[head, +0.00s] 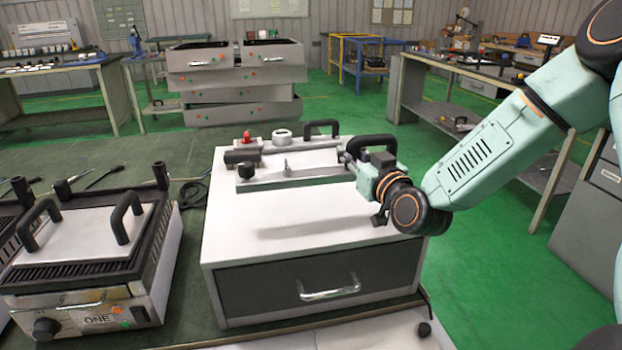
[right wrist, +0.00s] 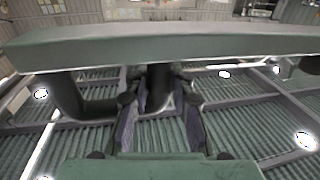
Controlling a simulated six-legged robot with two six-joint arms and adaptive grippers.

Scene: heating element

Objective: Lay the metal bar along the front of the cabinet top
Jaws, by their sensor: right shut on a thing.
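The long grey metal bar (head: 300,179) is in my right gripper (head: 352,160), near the bar's right end. It has a black knob near its left end and a black handle (head: 372,142) at the right. A shadow on the white cabinet top (head: 240,228) in front of the bar suggests it is held above the surface. In the right wrist view, the bar (right wrist: 180,45) crosses the top, and the fingers (right wrist: 160,105) close on the dark handle (right wrist: 65,95). The cabinet has a dark drawer front (head: 320,281). My left gripper is not in view.
Behind the held bar, another bar-like fixture (head: 300,146) with a red knob (head: 248,137) and a round pale part (head: 281,136) is at the cabinet's back. A grill-like appliance (head: 95,250) stands left. The front part of the cabinet top is clear.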

